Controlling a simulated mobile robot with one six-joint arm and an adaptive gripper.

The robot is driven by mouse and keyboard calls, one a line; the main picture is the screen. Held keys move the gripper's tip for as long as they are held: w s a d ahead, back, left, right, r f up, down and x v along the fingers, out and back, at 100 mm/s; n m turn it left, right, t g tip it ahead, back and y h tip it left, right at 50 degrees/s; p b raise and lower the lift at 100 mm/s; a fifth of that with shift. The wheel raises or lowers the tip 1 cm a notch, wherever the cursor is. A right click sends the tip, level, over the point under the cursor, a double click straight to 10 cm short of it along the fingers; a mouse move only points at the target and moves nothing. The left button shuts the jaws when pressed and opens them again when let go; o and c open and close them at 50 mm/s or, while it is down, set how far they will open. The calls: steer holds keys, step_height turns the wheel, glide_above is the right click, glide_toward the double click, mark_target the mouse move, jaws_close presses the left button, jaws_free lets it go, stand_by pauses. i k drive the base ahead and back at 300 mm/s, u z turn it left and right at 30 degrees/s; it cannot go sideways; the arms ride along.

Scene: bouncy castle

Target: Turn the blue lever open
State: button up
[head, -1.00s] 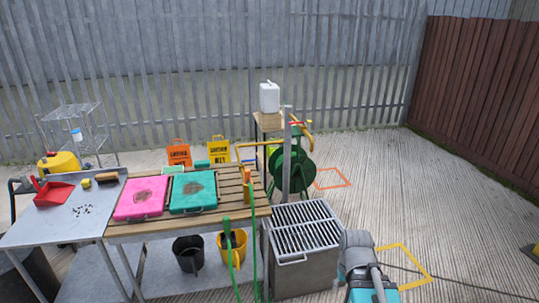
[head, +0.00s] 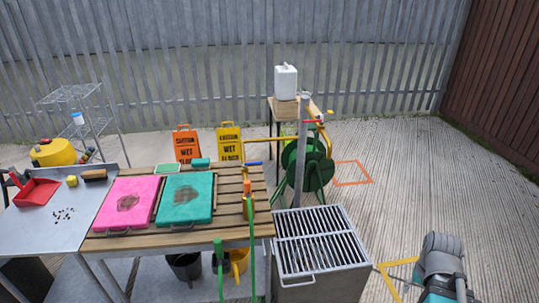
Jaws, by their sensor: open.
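A small blue lever (head: 253,163) shows in the head view, behind the right back corner of the wooden slatted table. It looks roughly level, beside a yellow pipe (head: 244,148) that bends down there. It is too small to tell its exact angle or how the valve under it stands. A red lever (head: 314,122) sits higher up to the right, by a grey upright post (head: 301,150). My gripper is not in view, and nothing is seen touching the blue lever.
The slatted table (head: 232,208) holds pink (head: 130,203) and teal (head: 186,199) pads. A metal grate box (head: 320,240) stands right of it, with a green hose reel (head: 307,165) behind. A grey and teal machine (head: 442,265) stands lower right. Ribbed floor on the right is mostly clear.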

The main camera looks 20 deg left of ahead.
mark_target(244, 166)
steer(key=u, duration=0.05)
steer(key=i, duration=0.8)
steer(key=u, duration=0.9)
steer(key=i, duration=0.8)
steer(key=u, duration=0.6)
steer(key=k, duration=0.9)
steer(key=u, duration=0.15)
steer(key=i, duration=0.25)
steer(key=z, duration=0.05)
